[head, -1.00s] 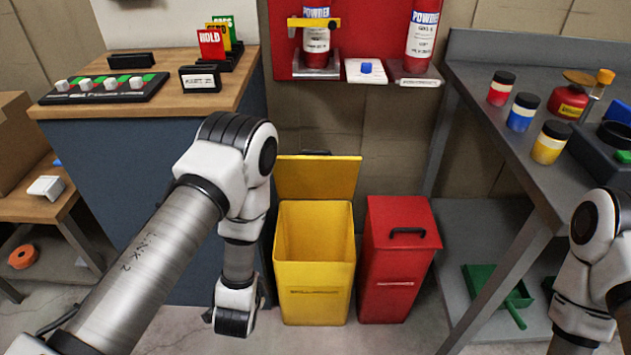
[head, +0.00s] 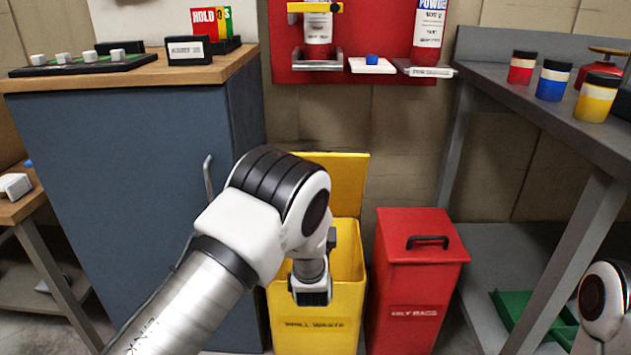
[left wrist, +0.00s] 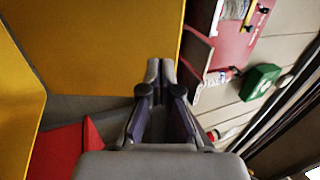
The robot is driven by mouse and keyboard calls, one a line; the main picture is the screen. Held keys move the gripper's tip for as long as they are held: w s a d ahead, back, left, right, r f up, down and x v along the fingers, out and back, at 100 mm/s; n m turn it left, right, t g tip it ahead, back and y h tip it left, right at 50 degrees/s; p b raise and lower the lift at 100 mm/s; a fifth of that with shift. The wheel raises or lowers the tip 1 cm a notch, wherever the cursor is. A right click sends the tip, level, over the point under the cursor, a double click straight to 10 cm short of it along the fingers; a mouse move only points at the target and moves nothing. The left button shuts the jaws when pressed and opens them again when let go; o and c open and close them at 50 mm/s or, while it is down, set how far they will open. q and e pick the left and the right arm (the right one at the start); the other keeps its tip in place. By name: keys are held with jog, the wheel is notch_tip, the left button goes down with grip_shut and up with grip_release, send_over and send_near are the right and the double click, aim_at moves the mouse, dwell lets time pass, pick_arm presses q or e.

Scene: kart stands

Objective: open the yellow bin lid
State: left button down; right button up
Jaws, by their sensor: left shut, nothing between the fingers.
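The yellow bin (head: 315,335) stands on the floor with its top open in the head view. Its yellow lid (head: 347,180) stands raised upright at the back, partly hidden by my left arm. My left wrist is over the bin's front and opening, and its fingers are hidden there. In the left wrist view my left gripper (left wrist: 161,68) is shut and empty. Its tips are close to the edge of a large yellow panel (left wrist: 100,45), which looks like the lid; contact cannot be told. My right gripper is out of view; only part of that arm shows.
A closed red bin (head: 405,290) stands right beside the yellow one. A blue-grey cabinet (head: 110,200) is at the left, and a grey metal bench (head: 520,110) with jars is at the right. A red wall board (head: 385,70) hangs behind.

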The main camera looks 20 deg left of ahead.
pick_arm(q)
jog(key=b+x, duration=0.2)
jog(key=x, duration=0.5)
jog(key=shift+w, duration=0.3)
jog(key=shift+a, duration=0.1)
